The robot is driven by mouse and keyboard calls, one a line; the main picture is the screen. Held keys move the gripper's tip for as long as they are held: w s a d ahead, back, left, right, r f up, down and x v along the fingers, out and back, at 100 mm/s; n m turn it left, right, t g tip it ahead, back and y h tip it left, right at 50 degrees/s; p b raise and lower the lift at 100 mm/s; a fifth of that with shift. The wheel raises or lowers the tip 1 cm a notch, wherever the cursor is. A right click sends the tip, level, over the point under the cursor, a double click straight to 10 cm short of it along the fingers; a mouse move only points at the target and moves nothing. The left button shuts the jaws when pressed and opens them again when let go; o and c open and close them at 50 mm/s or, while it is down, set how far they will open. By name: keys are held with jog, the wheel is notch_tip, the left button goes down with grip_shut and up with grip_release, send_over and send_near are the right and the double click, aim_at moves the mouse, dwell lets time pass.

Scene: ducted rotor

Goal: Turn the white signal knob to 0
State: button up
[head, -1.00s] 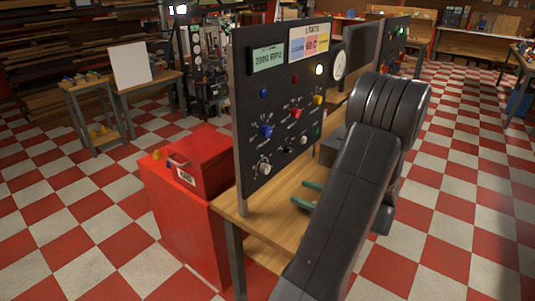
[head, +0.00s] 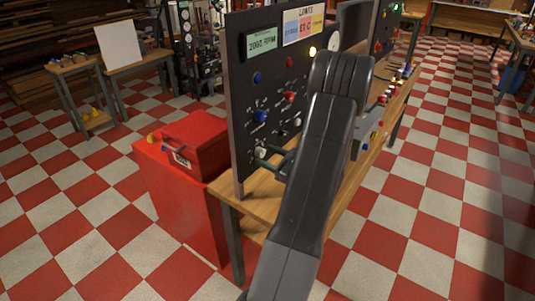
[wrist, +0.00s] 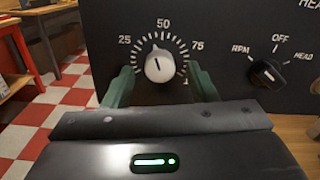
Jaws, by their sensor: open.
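The white knob (wrist: 160,67) sits on the dark panel in the wrist view, inside a scale marked 25, 50 and 75. Its dark pointer line faces up, close to 50. The scale's 0 end is hidden behind my gripper (wrist: 161,84). The green fingers are open, one on each side of the knob, with a visible gap to it on both sides. In the head view the white knob (head: 261,152) is at the panel's lower left, with my gripper (head: 277,161) right at it.
A black selector (wrist: 267,74) marked RPM, OFF and HEAD is right of the knob. Blue (head: 260,116) and red (head: 289,97) knobs are above on the panel (head: 243,90). A red toolbox (head: 200,140) stands left of the bench. The checkered floor is open.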

jog(key=shift+w+a, duration=0.2)
jog(key=shift+a, duration=0.1)
jog(key=c, duration=1)
jog(key=shift+o, duration=0.2)
jog(key=shift+f+b, duration=0.15)
jog(key=shift+b, duration=0.25)
